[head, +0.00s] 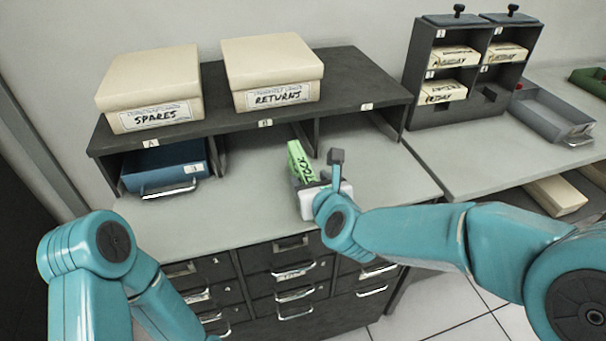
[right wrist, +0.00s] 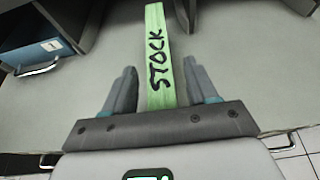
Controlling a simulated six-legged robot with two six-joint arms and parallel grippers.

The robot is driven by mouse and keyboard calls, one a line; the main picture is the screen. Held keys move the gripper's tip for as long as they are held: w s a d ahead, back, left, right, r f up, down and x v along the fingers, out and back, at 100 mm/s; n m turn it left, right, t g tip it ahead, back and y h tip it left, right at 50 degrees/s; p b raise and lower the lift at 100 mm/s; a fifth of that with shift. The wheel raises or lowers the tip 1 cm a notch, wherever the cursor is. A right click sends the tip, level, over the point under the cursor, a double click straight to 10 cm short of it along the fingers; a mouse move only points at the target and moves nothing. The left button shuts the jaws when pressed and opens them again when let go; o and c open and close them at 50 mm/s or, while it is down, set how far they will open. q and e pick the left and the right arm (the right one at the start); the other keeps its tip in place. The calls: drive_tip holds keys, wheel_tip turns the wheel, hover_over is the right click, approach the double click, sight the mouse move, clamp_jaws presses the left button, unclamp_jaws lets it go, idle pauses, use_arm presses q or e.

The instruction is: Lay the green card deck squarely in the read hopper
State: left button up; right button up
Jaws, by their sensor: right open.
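The green card deck (head: 300,161), marked STOCK, stands on the grey counter in front of the shelf's middle bay, its long side running away from me. My right gripper (head: 318,171) is at its near end, over the counter. In the right wrist view the deck (right wrist: 160,50) lies between the two spread fingers of this gripper (right wrist: 160,80), with a gap on each side. The gripper is open and not closed on it. My left arm shows at the lower left, but its gripper is out of frame. I cannot identify a read hopper in these views.
A dark shelf (head: 205,133) carries the SPARES box (head: 150,85) and RETURNS box (head: 272,70). A blue drawer (head: 165,168) sits in bay A. A dark pigeonhole rack (head: 425,100) with several packs and a grey tray (head: 553,112) stand at right. The counter's left front is clear.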

drive_tip(key=shift+x, duration=0.95)
drive_tip(key=shift+s, duration=0.1)
clamp_jaws()
drive_tip(key=shift+r, duration=0.1)
drive_tip(key=shift+r, duration=0.1)
